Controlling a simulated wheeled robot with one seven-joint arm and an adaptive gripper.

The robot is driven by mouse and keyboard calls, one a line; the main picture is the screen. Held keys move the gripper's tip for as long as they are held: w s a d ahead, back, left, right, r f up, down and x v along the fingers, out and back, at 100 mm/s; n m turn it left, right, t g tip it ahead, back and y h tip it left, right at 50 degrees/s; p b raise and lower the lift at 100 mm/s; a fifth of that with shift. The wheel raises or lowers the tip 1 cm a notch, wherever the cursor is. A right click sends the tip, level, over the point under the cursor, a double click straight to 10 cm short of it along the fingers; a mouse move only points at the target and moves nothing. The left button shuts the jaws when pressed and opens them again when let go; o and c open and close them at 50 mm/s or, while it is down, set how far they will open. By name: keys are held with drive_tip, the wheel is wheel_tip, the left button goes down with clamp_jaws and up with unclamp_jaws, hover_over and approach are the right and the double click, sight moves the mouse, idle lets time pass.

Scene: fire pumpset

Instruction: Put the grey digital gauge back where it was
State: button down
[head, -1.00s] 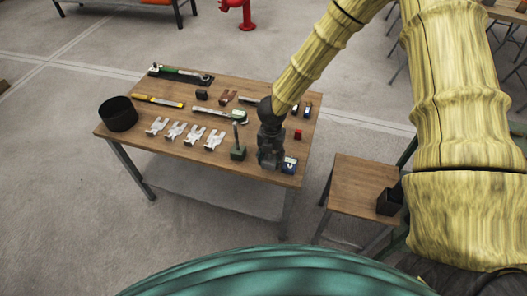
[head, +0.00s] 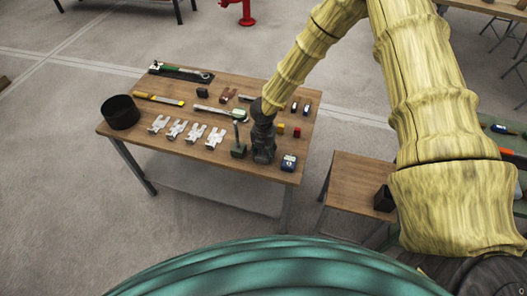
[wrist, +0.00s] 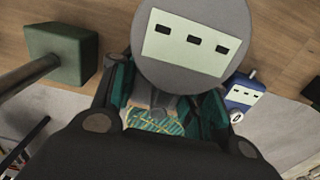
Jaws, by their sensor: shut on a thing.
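The grey digital gauge (wrist: 190,45) is a round grey disc with a pale face and three dark marks. In the wrist view it sits between the fingers of my gripper (wrist: 165,105), which is shut on it. In the head view my gripper (head: 263,156) points down over the table's front right part and hides the gauge. A green block with a post (head: 239,150) stands just left of my gripper; its block (wrist: 62,55) also shows in the wrist view. Whether the gauge touches the table is not clear.
A blue gauge (head: 289,162) lies on the wooden table (head: 200,165) right of my gripper. Several metal brackets (head: 196,133) lie left of the green block. A black bin (head: 121,113) stands at the left end.

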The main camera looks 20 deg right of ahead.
drive_tip(key=c, duration=0.8)
unclamp_jaws()
drive_tip(key=shift+f, duration=0.1)
drive_tip(key=shift+o, duration=0.2)
wheel_tip(320, 180, up, 12)
drive_tip(key=shift+r+b, duration=0.15)
drive_tip(key=shift+b, duration=0.75)
drive_tip(key=shift+s, duration=0.1)
